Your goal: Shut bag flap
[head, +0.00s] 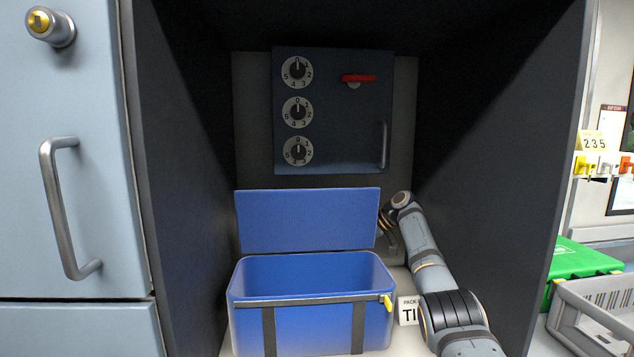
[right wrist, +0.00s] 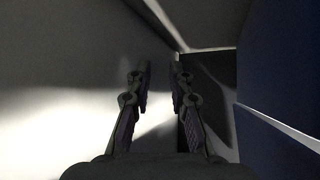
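A blue bag (head: 311,321) stands on the compartment floor with its top open. Its blue flap (head: 309,220) stands upright at the back edge. Dark straps cross the bag's front, and a small yellow tab (head: 387,302) sits at its front right corner. My right gripper (head: 386,222) is at the flap's right edge, partly hidden behind it. In the right wrist view the two fingers (right wrist: 159,82) are apart with nothing between them, and a blue surface (right wrist: 270,120), likely the flap, is to their right. My left gripper is out of view.
A dark blue safe (head: 333,110) with dials, a red handle and a grey bar is at the compartment's back. Dark walls stand close on both sides. A white label (head: 408,310) is right of the bag. A green case (head: 582,262) and grey crate (head: 592,310) are outside, right.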

